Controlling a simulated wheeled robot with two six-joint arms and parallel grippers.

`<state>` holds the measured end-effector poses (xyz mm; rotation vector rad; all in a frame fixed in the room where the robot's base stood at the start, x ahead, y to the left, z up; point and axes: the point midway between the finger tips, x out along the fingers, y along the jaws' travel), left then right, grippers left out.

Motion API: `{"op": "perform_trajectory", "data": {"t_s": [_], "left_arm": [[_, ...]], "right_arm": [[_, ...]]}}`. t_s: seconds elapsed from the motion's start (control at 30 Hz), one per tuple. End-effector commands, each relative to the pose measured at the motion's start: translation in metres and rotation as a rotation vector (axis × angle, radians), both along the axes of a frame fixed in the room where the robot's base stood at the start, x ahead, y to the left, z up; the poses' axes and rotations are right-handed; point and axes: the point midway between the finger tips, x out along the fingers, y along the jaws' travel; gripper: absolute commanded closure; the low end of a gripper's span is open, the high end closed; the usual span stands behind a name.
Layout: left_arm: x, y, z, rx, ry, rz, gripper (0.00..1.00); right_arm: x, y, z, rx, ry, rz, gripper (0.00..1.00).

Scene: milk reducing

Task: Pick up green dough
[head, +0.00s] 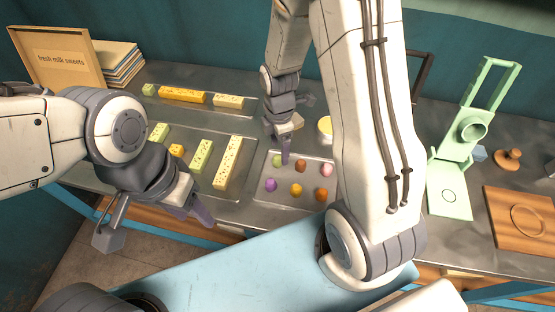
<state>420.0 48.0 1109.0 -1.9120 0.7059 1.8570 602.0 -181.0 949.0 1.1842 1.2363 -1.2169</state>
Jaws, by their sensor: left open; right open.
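The green dough (278,161) is a small ball at the back left of a grey metal tray (250,190), among several coloured dough balls. My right gripper (297,131) is open and points down at the tray's back edge. My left gripper (155,230) is open and empty, in front of the table's left part, away from the dough.
Trays of sweet bars (228,160) lie left. A pale green press (450,185) and a wooden board (520,220) stand right. My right arm hides the middle-right table.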

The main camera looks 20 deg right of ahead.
Motion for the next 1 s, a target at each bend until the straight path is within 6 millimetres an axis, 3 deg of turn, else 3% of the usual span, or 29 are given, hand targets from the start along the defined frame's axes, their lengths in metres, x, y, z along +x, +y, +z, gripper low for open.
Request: {"op": "perform_trajectory", "data": {"t_s": [0.4, 0.73, 0.93, 1.0], "left_arm": [[0.000, 0.000, 0.012, 0.000, 0.000, 0.000, 0.50], [0.000, 0.000, 0.012, 0.000, 0.000, 0.000, 0.50], [0.000, 0.000, 0.012, 0.000, 0.000, 0.000, 0.50], [0.000, 0.000, 0.012, 0.000, 0.000, 0.000, 0.50]], "right_arm": [[0.002, 0.005, -0.046, 0.000, 0.004, -0.001, 0.23], [0.003, 0.005, -0.052, 0.000, -0.001, -0.001, 0.23], [0.002, 0.005, -0.052, 0.000, -0.001, -0.001, 0.99], [0.002, 0.005, -0.052, 0.000, -0.001, -0.001, 1.00]]}}
